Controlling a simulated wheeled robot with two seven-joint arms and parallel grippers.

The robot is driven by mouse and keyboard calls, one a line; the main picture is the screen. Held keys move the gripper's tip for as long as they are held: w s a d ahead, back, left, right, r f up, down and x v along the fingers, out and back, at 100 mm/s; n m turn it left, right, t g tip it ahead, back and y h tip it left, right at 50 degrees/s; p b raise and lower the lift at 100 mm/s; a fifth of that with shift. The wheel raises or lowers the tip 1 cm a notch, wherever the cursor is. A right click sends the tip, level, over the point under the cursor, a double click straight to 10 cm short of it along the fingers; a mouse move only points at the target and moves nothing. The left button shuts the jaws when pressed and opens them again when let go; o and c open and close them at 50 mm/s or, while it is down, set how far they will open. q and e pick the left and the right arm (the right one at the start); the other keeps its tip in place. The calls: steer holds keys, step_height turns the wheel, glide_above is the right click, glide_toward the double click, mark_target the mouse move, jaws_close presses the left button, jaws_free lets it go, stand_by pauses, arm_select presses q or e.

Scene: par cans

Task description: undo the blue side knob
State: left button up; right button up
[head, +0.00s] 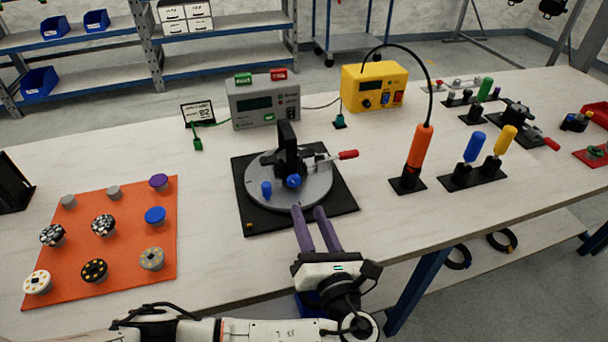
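A black fixture (290,152) stands upright on a round grey turntable (318,190) set on a black square base (247,220). A blue side knob (293,181) sits on the near face of the fixture. A second blue knob or peg (266,189) stands on the turntable to its left. A lever with a red handle (348,154) sticks out to the right. My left gripper (311,210) has two purple fingers with a gap between them and nothing visible in it. Its tips are at the turntable's near edge, short of the side knob. My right gripper is not in view.
An orange mat (128,275) with several knobs lies left. Behind the fixture stand a grey meter (264,102) and a yellow box (374,85). An orange-handled tool (417,150) stands upright to the right, beside blue and yellow handles (474,147). Table is clear between mat and base.

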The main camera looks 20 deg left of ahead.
mark_target(295, 183)
arm_select(q)
steer(key=x, duration=0.8)
steer(key=shift+w+a, duration=0.2)
steer(key=shift+a, duration=0.1)
steer(key=c, duration=0.8)
